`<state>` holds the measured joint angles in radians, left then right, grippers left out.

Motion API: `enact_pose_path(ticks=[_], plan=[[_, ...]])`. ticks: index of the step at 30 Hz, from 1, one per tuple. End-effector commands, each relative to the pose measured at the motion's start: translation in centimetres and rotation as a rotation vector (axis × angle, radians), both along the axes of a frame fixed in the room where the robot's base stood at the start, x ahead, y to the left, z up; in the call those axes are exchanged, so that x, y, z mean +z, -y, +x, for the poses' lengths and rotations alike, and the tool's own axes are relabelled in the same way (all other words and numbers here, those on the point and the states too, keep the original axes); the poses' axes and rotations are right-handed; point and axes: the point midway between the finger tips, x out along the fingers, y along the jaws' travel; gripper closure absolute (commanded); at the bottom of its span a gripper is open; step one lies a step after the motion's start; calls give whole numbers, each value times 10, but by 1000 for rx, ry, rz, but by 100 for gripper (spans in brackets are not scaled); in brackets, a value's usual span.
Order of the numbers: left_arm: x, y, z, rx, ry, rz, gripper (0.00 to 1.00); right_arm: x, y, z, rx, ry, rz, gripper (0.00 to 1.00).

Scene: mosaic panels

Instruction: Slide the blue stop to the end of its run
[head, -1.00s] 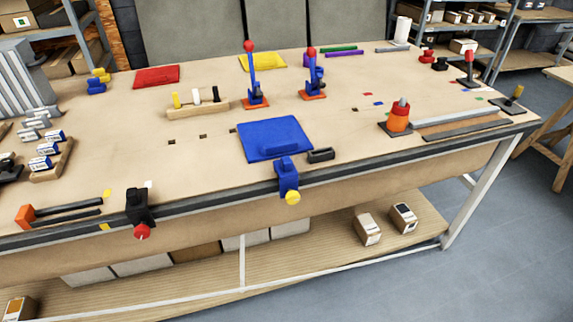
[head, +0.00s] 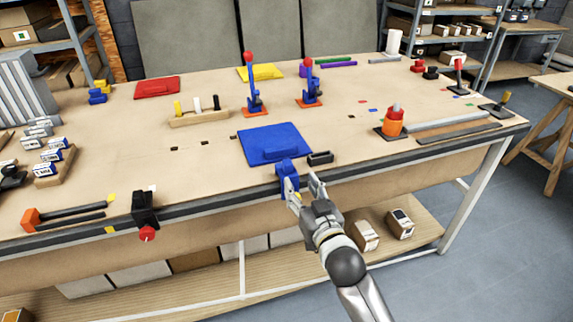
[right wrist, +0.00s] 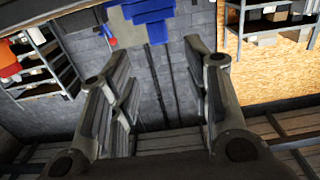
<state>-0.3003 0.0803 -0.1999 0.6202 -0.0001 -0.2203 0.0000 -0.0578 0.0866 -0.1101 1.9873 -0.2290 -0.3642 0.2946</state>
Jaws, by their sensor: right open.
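The blue stop (head: 286,172) sits on the dark rail (head: 215,196) along the bench's front edge, just below the blue panel. My right gripper (head: 304,186) has come in from the lower right and is open. Its fingers are at the stop's front and right side, and one overlaps the stop in the head view. I cannot tell whether they touch. The stop's yellow knob is hidden behind the gripper. In the right wrist view the two fingers (right wrist: 160,95) are spread, with a blue shape at the top that I cannot identify surely. My left gripper is out of view.
A black stop (head: 144,206) with a red knob is on the same rail, further left. A small black block (head: 320,158) lies just right of the blue stop. The blue panel (head: 262,138) lies behind it. The rail between the two stops looks clear.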

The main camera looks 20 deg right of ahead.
Motion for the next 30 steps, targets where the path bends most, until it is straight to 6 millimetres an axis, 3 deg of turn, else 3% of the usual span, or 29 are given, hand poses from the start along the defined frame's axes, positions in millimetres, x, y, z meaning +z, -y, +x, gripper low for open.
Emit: enact_pose_path(ticks=[5, 18, 30], plan=[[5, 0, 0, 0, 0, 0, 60, 3, -1, 19, 0, 2, 0, 55], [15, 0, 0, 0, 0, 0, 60, 2, -3, 90, 0, 0, -1, 55], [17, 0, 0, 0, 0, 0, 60, 0, -4, 106, 0, -1, 0, 55]])
